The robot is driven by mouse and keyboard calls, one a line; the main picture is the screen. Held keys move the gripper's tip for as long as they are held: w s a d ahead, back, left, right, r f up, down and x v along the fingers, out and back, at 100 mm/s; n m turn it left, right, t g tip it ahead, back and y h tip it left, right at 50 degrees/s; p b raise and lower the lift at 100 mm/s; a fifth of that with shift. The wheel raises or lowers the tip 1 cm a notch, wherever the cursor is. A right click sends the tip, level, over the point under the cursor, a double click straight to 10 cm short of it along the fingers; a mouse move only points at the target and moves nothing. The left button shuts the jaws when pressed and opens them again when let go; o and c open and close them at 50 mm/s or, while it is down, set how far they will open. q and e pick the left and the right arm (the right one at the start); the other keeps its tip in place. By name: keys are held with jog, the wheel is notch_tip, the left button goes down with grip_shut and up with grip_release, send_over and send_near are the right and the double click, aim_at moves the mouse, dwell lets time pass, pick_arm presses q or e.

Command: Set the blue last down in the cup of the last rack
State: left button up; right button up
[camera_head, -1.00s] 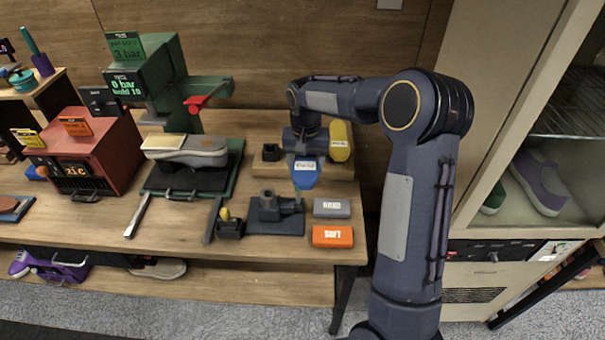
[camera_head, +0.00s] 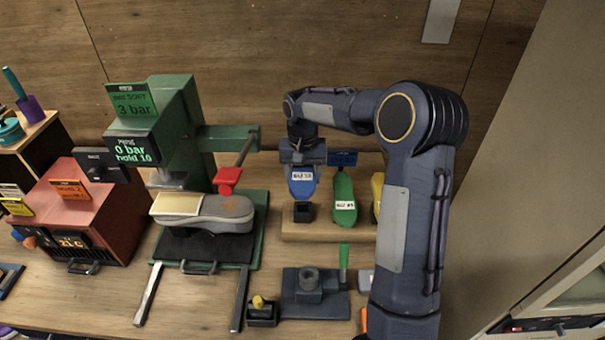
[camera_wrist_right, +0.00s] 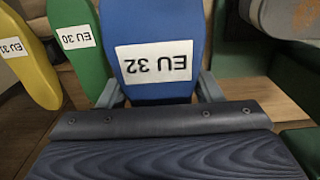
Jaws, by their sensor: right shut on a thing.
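The blue last (camera_head: 301,184), labelled EU 32 in the wrist view (camera_wrist_right: 158,32), hangs upright in my right gripper (camera_head: 303,160). The gripper's fingers, also in the wrist view (camera_wrist_right: 162,95), are shut on its sides. The last rack (camera_head: 325,231) is a wooden board at the back of the bench. Its dark square cup (camera_head: 303,212) is at the left end, directly below the blue last in the head view. The last's lower end shows just above the cup's rim. I cannot tell whether it has entered. My left gripper is not in view.
A green last (camera_head: 344,198) and a yellow last (camera_head: 377,190) stand to the right on the rack. The green press (camera_head: 190,130) with a grey shoe (camera_head: 205,212) stands to the left. A dark stand (camera_head: 313,300) lies in front on the bench.

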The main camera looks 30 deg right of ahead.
jog(key=shift+w, duration=0.1)
jog(key=shift+f, duration=0.2)
jog(key=shift+f+b, duration=2.1)
jog(key=shift+f, duration=0.6)
jog(key=shift+f+b, duration=0.5)
jog(key=shift+f, duration=0.3)
jog(key=shift+f, duration=0.35)
